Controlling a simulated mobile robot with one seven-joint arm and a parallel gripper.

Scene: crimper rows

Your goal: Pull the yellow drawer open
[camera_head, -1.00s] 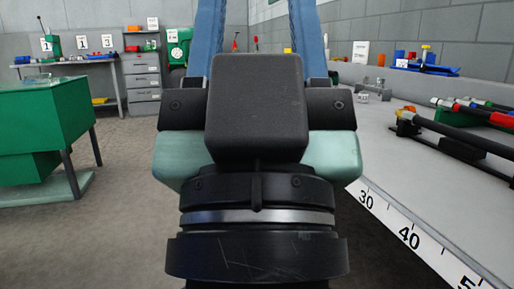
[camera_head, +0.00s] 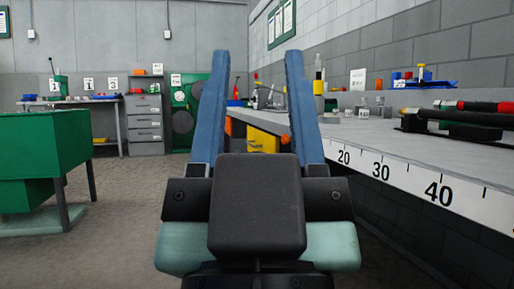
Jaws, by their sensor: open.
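The yellow drawer (camera_head: 263,141) is in the front of the long grey bench, ahead of me. It shows between the two blue fingers of my gripper (camera_head: 252,60), and the right finger hides part of the bench front beside it. The drawer appears shut, though it is small at this distance. My gripper is open and empty, its fingers pointing up and forward in the picture, well short of the drawer. An orange part (camera_head: 286,139) shows just right of the drawer, by the right finger.
The bench (camera_head: 400,150) runs along the right, with a ruler strip (camera_head: 410,186) on its edge and black-handled tools (camera_head: 462,117) on top. A green cabinet (camera_head: 40,155) stands at left. A grey drawer unit (camera_head: 145,124) stands at the back. The floor (camera_head: 130,195) between is clear.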

